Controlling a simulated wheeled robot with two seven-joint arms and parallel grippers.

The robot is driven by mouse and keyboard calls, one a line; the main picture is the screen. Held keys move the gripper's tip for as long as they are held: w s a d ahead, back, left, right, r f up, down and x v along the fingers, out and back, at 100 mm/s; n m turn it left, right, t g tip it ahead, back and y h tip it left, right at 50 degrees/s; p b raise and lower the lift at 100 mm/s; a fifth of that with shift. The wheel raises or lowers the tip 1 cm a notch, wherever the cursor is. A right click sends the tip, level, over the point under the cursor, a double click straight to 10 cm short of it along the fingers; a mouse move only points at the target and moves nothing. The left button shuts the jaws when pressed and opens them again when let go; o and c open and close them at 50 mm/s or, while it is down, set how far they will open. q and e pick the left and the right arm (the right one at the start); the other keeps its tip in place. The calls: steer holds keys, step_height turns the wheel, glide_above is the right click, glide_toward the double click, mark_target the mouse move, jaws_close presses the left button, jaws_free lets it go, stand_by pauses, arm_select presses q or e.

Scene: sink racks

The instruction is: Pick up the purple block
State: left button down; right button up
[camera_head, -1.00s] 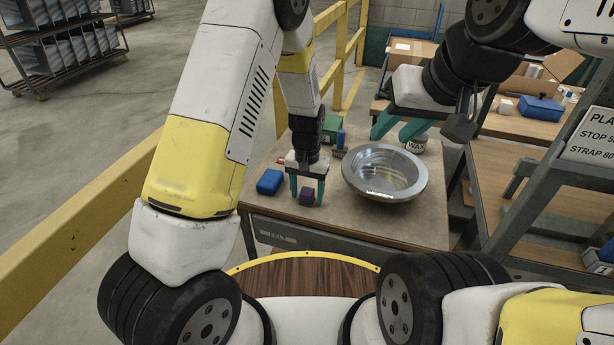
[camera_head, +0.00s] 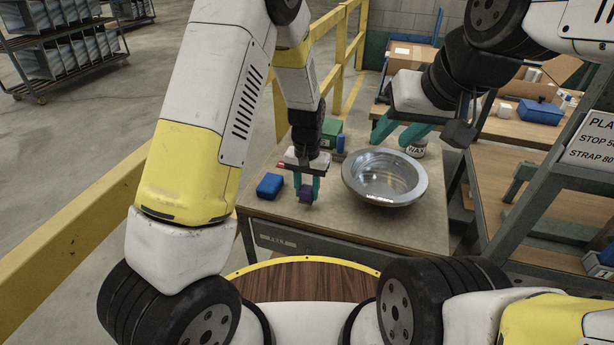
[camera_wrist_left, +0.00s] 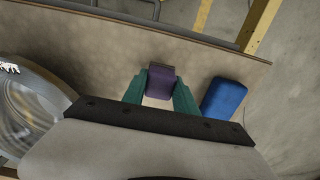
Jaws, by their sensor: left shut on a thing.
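The purple block (camera_head: 306,194) is between the teal fingers of my left gripper (camera_head: 307,187), near the front of the work table. The left gripper is shut on it; in the left wrist view the block (camera_wrist_left: 160,82) shows between both fingertips (camera_wrist_left: 160,90). In the head view the block looks slightly tilted, and a gap to the table is hard to judge. My right gripper (camera_head: 396,132) has its teal fingers apart over the back right of the table, empty.
A blue box (camera_head: 269,186) lies just left of the purple block. A metal basin (camera_head: 352,187) stands to its right. A green box (camera_head: 330,134), a blue bottle (camera_head: 340,142) and a tin marked WAX (camera_head: 415,151) stand farther back. A yellow rail (camera_head: 90,225) runs along the left.

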arm_select(q)
steer(key=s+d+r, duration=0.1)
steer(key=s+r, duration=0.1)
steer(key=s, duration=1.4)
steer(key=shift+d+r, duration=0.2)
steer(key=shift+d, duration=0.1)
steer(key=c, duration=1.8)
jaws_free()
steer(key=c, duration=2.6)
jaws_free()
steer(key=c, duration=2.2)
jaws_free()
